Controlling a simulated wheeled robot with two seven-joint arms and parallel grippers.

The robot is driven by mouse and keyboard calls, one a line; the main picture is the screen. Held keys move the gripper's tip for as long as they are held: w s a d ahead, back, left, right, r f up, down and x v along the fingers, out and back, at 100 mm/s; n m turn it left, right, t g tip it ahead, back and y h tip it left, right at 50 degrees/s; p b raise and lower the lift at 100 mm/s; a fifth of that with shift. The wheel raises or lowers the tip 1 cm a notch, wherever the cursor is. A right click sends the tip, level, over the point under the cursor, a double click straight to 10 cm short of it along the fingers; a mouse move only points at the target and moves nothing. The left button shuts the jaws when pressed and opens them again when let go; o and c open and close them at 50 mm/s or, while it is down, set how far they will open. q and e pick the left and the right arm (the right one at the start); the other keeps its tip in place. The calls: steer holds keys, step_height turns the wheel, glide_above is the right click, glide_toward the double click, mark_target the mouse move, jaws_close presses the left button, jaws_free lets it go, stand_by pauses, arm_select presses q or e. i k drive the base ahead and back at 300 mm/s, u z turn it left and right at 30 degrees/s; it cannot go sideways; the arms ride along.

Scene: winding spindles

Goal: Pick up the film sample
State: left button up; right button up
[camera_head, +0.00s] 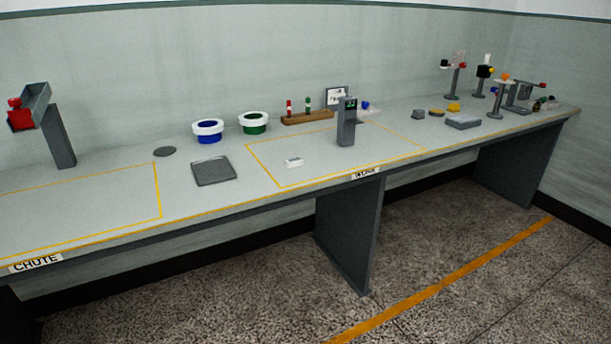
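I cannot tell for sure which thing is the film sample. A small white flat-sided piece (293,162) lies on the bench inside the yellow outline marked WORK, left of a grey upright device (347,122) with a small dark display. A dark grey square tray (213,171) lies just left of that outline and looks empty. Neither of my grippers is in view.
A long grey bench (190,211) runs along the wall. A grey post with a chute (58,135) stands left. Several stands crowd the far right.

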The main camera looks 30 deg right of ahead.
mark_target(296, 162)
steer(key=u, duration=0.05)
steer(key=k, duration=0.75)
steer(key=z, duration=1)
steer(key=i, duration=1.55)
steer(key=u, duration=0.85)
